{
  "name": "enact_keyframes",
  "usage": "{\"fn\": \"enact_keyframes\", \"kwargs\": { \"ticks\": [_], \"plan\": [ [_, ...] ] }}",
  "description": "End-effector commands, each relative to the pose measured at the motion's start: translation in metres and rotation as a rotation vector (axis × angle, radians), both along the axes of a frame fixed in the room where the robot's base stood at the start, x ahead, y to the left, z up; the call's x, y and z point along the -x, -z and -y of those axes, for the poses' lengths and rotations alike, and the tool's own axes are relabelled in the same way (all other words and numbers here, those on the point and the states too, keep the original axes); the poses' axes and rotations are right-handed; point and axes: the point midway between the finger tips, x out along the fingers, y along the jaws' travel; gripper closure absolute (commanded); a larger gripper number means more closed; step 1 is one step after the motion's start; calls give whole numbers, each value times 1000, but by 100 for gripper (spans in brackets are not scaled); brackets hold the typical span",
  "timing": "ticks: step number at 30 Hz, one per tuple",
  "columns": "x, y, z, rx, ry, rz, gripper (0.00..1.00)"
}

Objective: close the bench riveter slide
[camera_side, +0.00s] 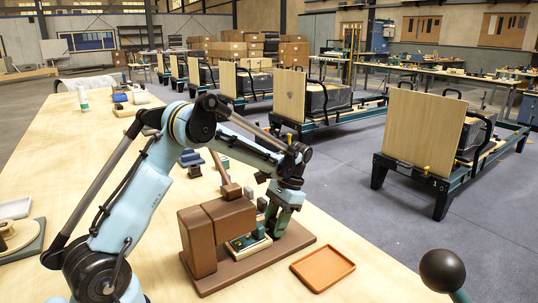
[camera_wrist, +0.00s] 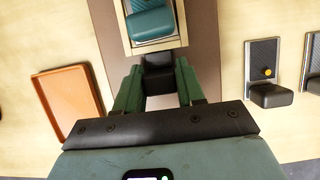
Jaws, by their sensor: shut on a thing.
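The bench riveter (camera_side: 203,238) is a brown blocky machine on a brown base plate, left of my gripper in the side view. Its slide (camera_side: 246,243) is a cream tray with a teal piece on it, sticking out from the body. In the wrist view the slide (camera_wrist: 131,46) lies at top centre, with a black block-shaped handle (camera_wrist: 158,72) at its near end. My gripper (camera_wrist: 157,82) has its two green fingers on either side of that handle, shut on it. In the side view my gripper (camera_side: 277,226) hides most of the handle.
An orange tray (camera_side: 322,268) lies on the bench to the right of the base plate. In the wrist view, dark plates with black blocks (camera_wrist: 268,95) lie at the right. A black ball knob (camera_side: 442,270) stands at the front right. Bench around the orange tray is clear.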

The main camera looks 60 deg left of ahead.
Motion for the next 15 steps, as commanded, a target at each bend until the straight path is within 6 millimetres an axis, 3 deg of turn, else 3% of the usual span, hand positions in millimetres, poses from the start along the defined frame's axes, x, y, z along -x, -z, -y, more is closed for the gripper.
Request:
{"fn": "enact_keyframes", "kwargs": {
  "ticks": [7,11,12,15],
  "plan": [
    [27,0,0,1,-1,-1,100],
    [24,0,0,1,0,-1,100],
    [24,-1,0,1,0,-1,58],
    [24,0,0,1,0,-1,43]
  ]
}}
